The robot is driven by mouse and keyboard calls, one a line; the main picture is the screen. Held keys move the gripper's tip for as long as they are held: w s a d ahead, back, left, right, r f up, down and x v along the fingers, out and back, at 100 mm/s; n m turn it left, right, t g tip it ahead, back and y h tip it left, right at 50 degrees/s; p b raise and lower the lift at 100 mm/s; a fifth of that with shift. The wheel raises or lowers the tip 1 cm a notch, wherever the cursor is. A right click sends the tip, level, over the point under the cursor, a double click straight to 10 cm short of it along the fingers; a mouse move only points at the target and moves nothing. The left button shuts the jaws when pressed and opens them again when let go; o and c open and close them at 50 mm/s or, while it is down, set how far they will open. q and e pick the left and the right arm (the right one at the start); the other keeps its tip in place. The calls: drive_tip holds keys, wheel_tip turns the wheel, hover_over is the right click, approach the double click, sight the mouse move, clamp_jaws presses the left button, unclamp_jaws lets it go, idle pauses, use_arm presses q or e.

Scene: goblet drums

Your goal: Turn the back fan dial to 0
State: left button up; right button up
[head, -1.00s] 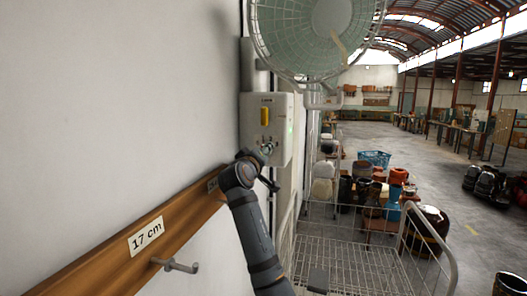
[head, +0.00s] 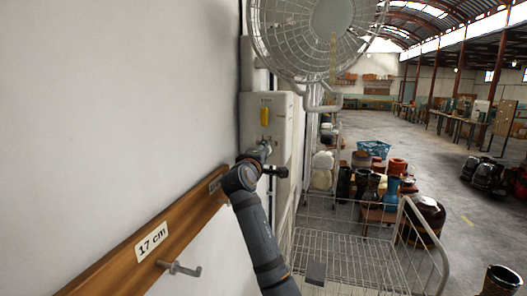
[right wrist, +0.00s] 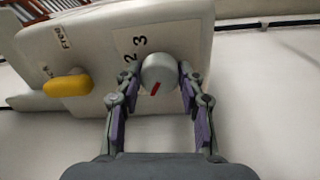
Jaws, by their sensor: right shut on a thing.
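The fan (head: 318,38) has a round wire cage and hangs on the wall above a pale control box (head: 282,108). In the right wrist view the box (right wrist: 110,45) carries a round pale dial (right wrist: 159,72) with a red mark pointing toward the lower left of the picture. The digits 2 and 3 show beside the dial; other digits are hidden or unreadable. My right gripper (right wrist: 159,82) is shut on the dial, one finger on each side. It also shows at the box's lower part in the head view (head: 266,146). My left gripper is out of view.
A yellow knob (right wrist: 68,84) sits on the same box, beside the dial. A wooden rail (head: 110,262) with a hook (head: 178,268) runs along the wall. A wire cart (head: 345,262) stands below right, with pots (head: 395,175) behind it. Open floor lies farther right.

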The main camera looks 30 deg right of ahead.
idle(0.4)
drive_tip(key=o, duration=1.2)
drive_tip(key=shift+c, duration=0.2)
drive_tip(key=v, duration=1.2)
drive_tip(key=shift+w+f, duration=0.1)
drive_tip(key=shift+a, duration=0.1)
